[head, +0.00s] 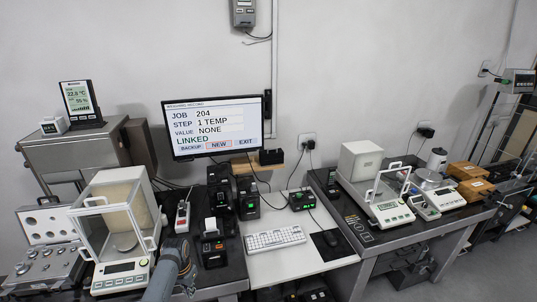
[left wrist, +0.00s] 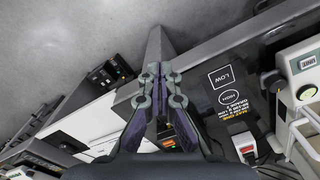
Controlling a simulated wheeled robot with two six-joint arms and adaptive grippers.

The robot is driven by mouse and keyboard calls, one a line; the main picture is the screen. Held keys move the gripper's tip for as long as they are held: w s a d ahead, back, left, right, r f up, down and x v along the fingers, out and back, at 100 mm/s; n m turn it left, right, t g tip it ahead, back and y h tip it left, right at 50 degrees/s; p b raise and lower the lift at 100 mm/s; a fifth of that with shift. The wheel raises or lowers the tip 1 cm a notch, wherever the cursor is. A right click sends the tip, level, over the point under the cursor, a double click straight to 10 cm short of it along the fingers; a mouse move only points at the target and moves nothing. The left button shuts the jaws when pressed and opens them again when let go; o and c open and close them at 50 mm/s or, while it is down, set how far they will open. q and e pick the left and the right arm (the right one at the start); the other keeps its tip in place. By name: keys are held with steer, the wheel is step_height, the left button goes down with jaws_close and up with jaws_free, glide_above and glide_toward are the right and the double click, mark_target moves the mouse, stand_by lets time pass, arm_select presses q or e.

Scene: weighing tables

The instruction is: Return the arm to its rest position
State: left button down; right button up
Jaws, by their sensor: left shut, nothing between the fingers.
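My left arm (head: 172,262) comes up from the bottom of the head view, in front of the dark left bench. Its fingers are hard to make out there. In the left wrist view my left gripper (left wrist: 159,72) is shut, its fingertips together and nothing between them. It hangs over the bench edge area, apart from the things around it. My right gripper is not in view.
A glass-walled balance (head: 118,270) stands left of my arm. A black printer-like device (head: 212,250) stands close on its right. A white desk holds a keyboard (head: 275,239) and a monitor (head: 217,127) hangs behind. Another balance (head: 390,211) stands on the right bench.

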arm_select(q)
steer(key=s+a+f+n+b, duration=0.1)
steer(key=s+f+b, duration=0.4)
steer(key=s+f, duration=1.1)
steer(key=s+f+n+b, duration=0.1)
steer(key=s+f+b, duration=0.3)
steer(key=s+f, duration=1.3)
steer(key=s+f+t+b, duration=0.1)
steer(key=s+f+b, duration=0.1)
steer(key=s+f, duration=0.7)
steer(key=s, duration=0.2)
steer(key=shift+s+f+n+y+b, duration=0.3)
steer(key=shift+s+f+y+b, duration=0.05)
steer(key=shift+y, duration=0.05)
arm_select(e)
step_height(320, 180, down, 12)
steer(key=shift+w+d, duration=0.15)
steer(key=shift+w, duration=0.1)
